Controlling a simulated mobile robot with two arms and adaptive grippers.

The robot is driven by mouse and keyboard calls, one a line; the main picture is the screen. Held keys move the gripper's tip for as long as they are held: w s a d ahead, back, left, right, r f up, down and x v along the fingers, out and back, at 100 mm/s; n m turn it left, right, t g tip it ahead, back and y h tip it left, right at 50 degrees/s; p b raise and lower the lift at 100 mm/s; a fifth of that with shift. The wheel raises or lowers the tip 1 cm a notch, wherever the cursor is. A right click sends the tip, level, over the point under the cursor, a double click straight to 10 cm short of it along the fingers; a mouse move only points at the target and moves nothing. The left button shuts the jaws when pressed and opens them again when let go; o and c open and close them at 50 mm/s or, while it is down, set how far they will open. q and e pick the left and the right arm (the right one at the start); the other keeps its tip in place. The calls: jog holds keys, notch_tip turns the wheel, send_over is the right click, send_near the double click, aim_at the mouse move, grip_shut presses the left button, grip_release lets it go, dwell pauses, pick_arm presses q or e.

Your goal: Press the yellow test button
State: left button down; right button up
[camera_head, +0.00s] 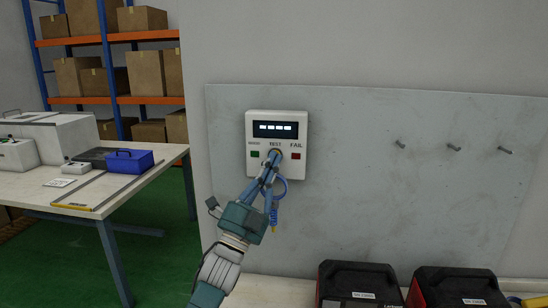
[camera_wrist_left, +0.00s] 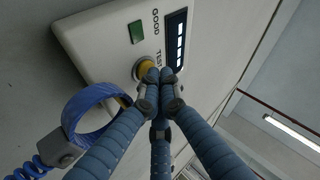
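The yellow test button (camera_wrist_left: 146,67) sits on a white tester box with a dark display (camera_head: 275,130), mounted on a grey wall panel. In the left wrist view the button is partly hidden behind my fingertips. My left gripper (camera_head: 273,160) has its fingers drawn together, with nothing seen between them. Its fingertips are at the button in both views. They look to be touching it or very close; I cannot tell whether it is pressed in. My right gripper is in neither view.
A blue wrist-strap loop with a coiled cord (camera_wrist_left: 88,108) hangs beside the fingers below the box. Pegs (camera_head: 453,148) stick out of the panel to the right. Two black-and-red cases (camera_head: 358,284) stand below. A table (camera_head: 150,180) with equipment is at the left.

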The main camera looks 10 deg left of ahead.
pick_arm(q)
jog(key=shift+w+f, duration=0.1)
jog(key=shift+w, duration=0.05)
dwell(0.4)
jog(key=shift+s+d+f, duration=0.1)
jog(key=shift+s+d, duration=0.1)
jog(key=shift+s, duration=0.5)
jog(key=s+p, duration=0.2)
jog(key=s, duration=0.3)
dwell(0.3)
dwell(0.4)
